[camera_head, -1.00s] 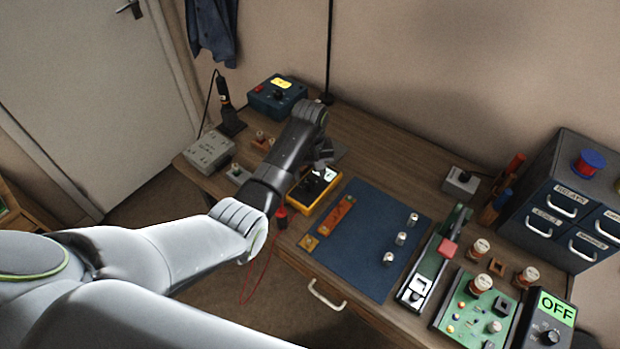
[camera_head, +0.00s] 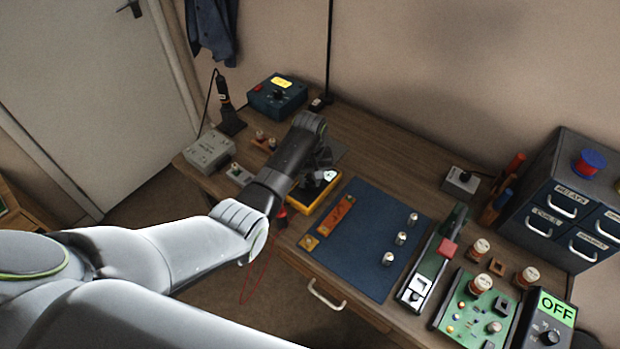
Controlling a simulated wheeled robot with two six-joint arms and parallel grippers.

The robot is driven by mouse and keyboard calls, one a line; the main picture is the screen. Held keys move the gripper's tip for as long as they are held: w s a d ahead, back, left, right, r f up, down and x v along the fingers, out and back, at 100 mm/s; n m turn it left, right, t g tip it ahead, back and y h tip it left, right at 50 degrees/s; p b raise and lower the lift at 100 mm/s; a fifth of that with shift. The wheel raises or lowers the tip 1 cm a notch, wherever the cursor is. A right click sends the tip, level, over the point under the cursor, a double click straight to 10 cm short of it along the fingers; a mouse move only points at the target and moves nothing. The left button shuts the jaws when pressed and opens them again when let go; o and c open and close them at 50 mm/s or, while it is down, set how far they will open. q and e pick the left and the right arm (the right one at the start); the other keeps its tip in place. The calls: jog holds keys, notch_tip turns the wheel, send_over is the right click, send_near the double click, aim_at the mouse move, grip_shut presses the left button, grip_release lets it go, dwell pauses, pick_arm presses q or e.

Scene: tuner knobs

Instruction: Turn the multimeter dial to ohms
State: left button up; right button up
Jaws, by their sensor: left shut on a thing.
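The multimeter (camera_head: 303,208) is a yellow-rimmed box with a dark face, lying on the bench left of the blue mat. A small pale patch shows at its right end. My left gripper (camera_head: 318,177) is over the multimeter's face, shut on what appears to be its dial. The dial, its pointer and its markings are hidden by the gripper and arm, so its setting cannot be read. My right gripper is not in view.
The blue mat (camera_head: 365,255) holds several metal knobs and an orange strip. A red probe and lead hang at the bench's front edge. A blue box (camera_head: 277,97) and grey box (camera_head: 209,150) stand behind left. An OFF box (camera_head: 549,325) is far right.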

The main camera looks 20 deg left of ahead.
pick_arm(q)
jog(key=shift+r, duration=0.1)
jog(key=shift+m+p, duration=0.65)
jog(key=shift+m, duration=0.05)
jog(key=m+p, duration=0.2)
jog(key=m, duration=0.1)
jog(key=shift+r, duration=0.1)
jog(key=m+p, duration=0.1)
jog(key=m, duration=0.2)
jog(key=m+p, duration=0.1)
jog(key=m, duration=0.2)
jog(key=shift+m+p, duration=0.3)
jog(key=shift+p, duration=0.05)
jog(key=m+p, duration=0.1)
jog(key=m, duration=0.8)
jog(key=shift+w+m+p, duration=0.1)
jog(key=shift+m+p, duration=0.3)
jog(key=shift+m, duration=1.5)
